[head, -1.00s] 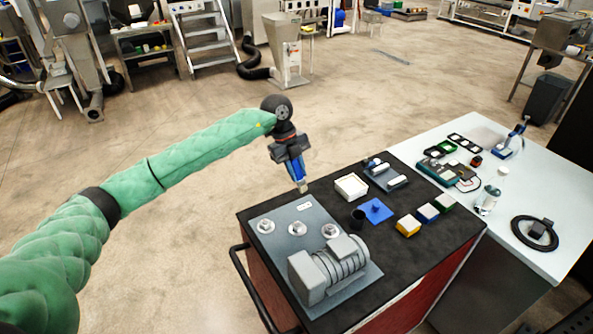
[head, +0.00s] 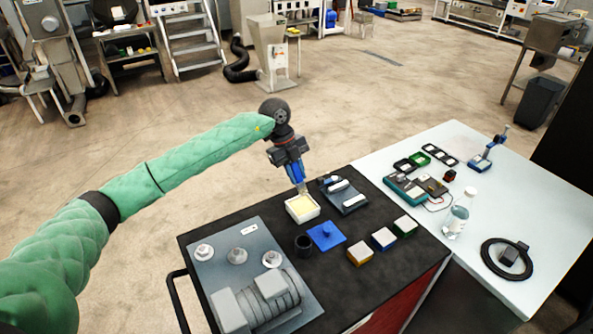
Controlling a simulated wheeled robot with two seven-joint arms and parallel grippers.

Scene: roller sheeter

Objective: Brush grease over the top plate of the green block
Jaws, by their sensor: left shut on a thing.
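My left gripper (head: 290,163) is shut on a brush with a blue handle (head: 296,173), which points down. The brush tip is at the far rim of a square white tub (head: 302,211) with pale yellow grease inside; I cannot tell whether it touches the grease. The green block (head: 405,227) with a pale top plate stands on the black cart top, to the right of the tub and apart from the brush. It is at the right end of a row with a blue block (head: 383,240) and a yellow block (head: 360,256). My right gripper is not in view.
A blue plate with a knob (head: 325,235) and a dark cup (head: 303,245) lie between tub and blocks. A grey tray (head: 346,201) stands behind. The roller machine (head: 260,300) fills the cart's left. A white table (head: 480,240) with tools adjoins on the right.

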